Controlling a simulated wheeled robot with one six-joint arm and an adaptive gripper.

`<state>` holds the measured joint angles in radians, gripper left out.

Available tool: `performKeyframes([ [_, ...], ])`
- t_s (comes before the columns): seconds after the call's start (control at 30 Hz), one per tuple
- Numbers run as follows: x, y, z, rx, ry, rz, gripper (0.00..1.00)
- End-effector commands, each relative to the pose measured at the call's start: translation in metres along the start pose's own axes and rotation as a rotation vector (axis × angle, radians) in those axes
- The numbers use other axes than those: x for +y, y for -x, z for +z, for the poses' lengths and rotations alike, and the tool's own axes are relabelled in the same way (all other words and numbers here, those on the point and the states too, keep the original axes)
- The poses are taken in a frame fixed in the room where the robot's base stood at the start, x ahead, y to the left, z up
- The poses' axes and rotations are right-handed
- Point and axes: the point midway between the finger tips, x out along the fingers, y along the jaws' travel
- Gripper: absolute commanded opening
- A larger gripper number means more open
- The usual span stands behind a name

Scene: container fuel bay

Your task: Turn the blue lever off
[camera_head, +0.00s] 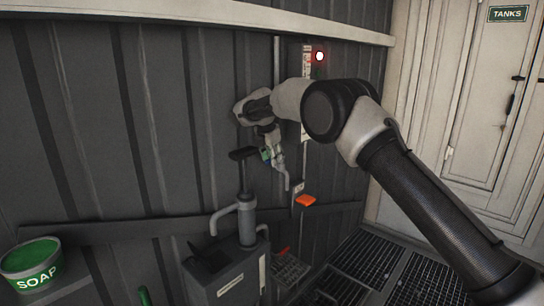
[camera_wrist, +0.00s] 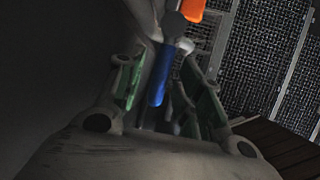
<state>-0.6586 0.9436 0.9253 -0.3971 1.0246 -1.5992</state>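The blue lever (camera_wrist: 158,76) shows in the wrist view, hanging from a dark round pivot, its handle between the two green-padded fingers of my gripper (camera_wrist: 166,84). The fingers are apart, with visible gaps on both sides of the handle. Whether the handle lies fully within the fingers' depth is hard to tell. In the head view my gripper (camera_head: 272,154) points down close to the dark ribbed wall, beside a vertical pipe. A small blue patch (camera_head: 266,154) shows at the fingers; most of the lever is hidden there.
An orange lever (camera_head: 306,200) sits lower right on the wall; orange also shows in the wrist view (camera_wrist: 186,10). A red lamp (camera_head: 319,56) glows above. A hand pump (camera_head: 246,215) stands below left, a green soap tub (camera_head: 32,258) far left. Floor grating (camera_head: 365,258) lies right.

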Motion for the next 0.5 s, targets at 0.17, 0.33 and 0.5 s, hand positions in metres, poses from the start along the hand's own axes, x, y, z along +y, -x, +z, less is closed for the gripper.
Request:
performKeyframes([
  [0.17,0.0,0.0,0.0,0.0,0.001,0.0,0.38],
  [0.33,0.0,0.006,0.0,0.0,0.001,0.001,0.38],
  [0.5,0.001,0.036,0.0,0.0,0.001,0.004,0.38],
])
